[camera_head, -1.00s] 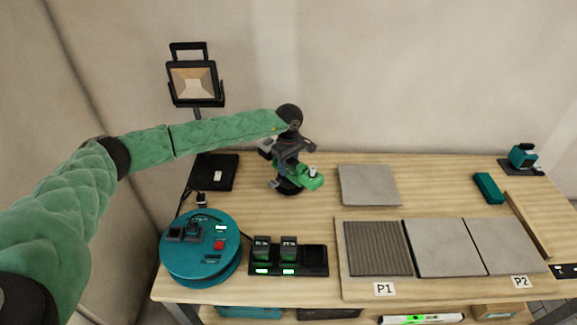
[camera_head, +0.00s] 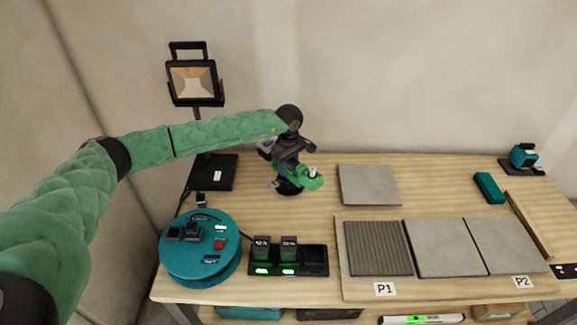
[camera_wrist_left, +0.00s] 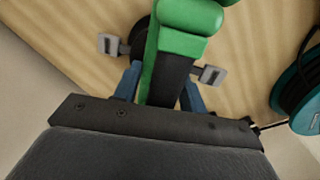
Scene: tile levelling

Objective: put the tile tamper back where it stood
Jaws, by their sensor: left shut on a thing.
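The tile tamper (camera_head: 311,182) is green with a dark grip, over a round black foot at the back of the bench, left of the loose grey tile. My left gripper (camera_head: 291,170) reaches down from above and is shut on it. In the left wrist view the tamper's green body (camera_wrist_left: 176,45) lies between the two fingers of my left gripper (camera_wrist_left: 160,83). The foot is partly hidden; I cannot tell whether it touches the wood. My right gripper is in neither view.
A work lamp (camera_head: 213,172) stands behind left, and a teal cable reel (camera_head: 165,262) at the front left. A charger (camera_head: 318,262) with two batteries sits front centre. A loose tile (camera_head: 368,186) lies right of the tamper, behind the tile panel (camera_head: 440,288).

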